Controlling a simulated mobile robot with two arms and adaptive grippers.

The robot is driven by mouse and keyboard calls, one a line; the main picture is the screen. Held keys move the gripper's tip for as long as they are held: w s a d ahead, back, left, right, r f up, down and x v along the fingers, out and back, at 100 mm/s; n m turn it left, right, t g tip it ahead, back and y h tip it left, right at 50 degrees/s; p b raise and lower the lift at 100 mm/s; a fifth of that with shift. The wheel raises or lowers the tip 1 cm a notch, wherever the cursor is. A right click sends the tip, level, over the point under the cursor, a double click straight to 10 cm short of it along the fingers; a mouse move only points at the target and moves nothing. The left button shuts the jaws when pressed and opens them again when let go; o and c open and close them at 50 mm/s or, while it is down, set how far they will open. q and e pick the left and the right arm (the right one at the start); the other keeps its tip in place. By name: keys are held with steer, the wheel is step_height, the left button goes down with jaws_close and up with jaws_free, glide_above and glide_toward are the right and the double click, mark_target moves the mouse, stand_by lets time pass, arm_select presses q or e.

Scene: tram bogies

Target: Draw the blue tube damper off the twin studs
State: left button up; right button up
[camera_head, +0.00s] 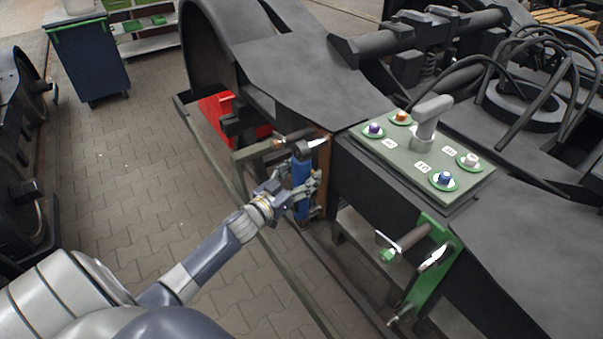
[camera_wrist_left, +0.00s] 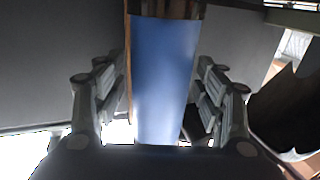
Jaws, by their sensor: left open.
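The blue tube damper (camera_head: 301,172) stands upright against the side of the dark bogie frame, beside a brown strip (camera_head: 323,170). In the left wrist view the blue tube (camera_wrist_left: 164,75) fills the middle of the picture. My left gripper (camera_head: 305,187) is open, with one finger on each side of the tube. In the left wrist view its fingers (camera_wrist_left: 164,95) flank the tube, with a narrow gap visible on the left; contact on the right is unclear. The twin studs are not clearly visible; a pin-like end (camera_head: 317,143) shows near the damper's top. My right gripper is out of view.
A green-grey panel (camera_head: 430,165) with coloured knobs and a grey handle lies on the bogie frame right of the damper. A green bracket (camera_head: 433,262) with handles juts out below. A red part (camera_head: 222,112) sits behind left. Paved floor (camera_head: 140,180) is open at left.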

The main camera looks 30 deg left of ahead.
arm_select(q)
jaws_close()
steer(key=shift+r+p, duration=0.15)
steer(key=shift+p, duration=0.15)
stand_by(0.5)
steer(key=shift+s+a+r, duration=0.1)
steer(key=shift+s+a+r+p, duration=0.1)
steer(key=shift+s+a+p, duration=0.15)
steer(key=shift+s, duration=0.15)
steer(key=shift+s+a+p, duration=0.1)
steer(key=shift+s+p, duration=0.1)
steer(key=shift+s, duration=0.2)
steer(key=shift+s+a+p, duration=0.35)
steer(key=shift+s, duration=0.5)
